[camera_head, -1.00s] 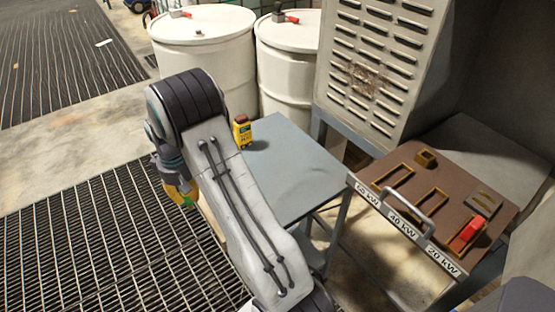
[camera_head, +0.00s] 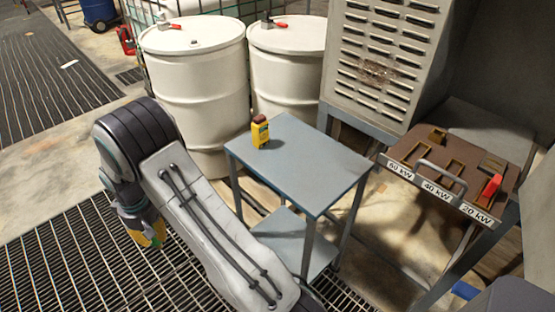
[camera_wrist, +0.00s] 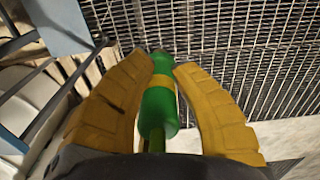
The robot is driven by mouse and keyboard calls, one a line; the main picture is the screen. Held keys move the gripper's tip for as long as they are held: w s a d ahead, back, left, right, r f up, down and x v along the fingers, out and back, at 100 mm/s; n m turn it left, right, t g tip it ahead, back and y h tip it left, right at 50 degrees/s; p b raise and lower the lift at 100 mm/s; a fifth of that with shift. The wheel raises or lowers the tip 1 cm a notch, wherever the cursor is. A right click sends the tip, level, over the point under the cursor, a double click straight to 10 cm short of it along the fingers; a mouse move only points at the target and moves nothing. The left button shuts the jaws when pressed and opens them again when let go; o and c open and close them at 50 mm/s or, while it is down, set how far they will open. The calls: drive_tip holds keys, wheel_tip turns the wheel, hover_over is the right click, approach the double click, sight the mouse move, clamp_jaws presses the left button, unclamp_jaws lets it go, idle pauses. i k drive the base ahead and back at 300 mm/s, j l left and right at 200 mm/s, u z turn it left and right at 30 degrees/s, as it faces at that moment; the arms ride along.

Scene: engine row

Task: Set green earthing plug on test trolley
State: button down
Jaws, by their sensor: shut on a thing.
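The green earthing plug (camera_wrist: 158,105), with a yellow band, is between the yellow fingers of my gripper (camera_wrist: 168,75) in the wrist view. The fingers are shut on it, above the floor grating. In the head view my gripper (camera_head: 150,236) hangs low at the left, left of the trolley, and the plug is mostly hidden by my arm. The grey-blue test trolley (camera_head: 300,160) has a flat top and a lower shelf. A small yellow device (camera_head: 260,132) stands upright at the top's far left corner. The rest of the top is bare.
Two white drums (camera_head: 197,90) stand behind the trolley. A louvred cabinet (camera_head: 385,60) stands behind right. A brown panel (camera_head: 455,165) with kW labels, a handle and a red piece (camera_head: 490,187) is at the right. Grating (camera_head: 60,260) covers the floor at the left.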

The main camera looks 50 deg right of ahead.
sight(309, 175)
drive_tip(key=i+j+z, duration=0.15)
drive_tip(key=i, duration=0.4)
drive_tip(key=i+j+z, duration=0.2)
drive_tip(key=i, duration=0.35)
drive_tip(key=i+l, duration=0.2)
drive_tip(key=k+l+z, duration=0.05)
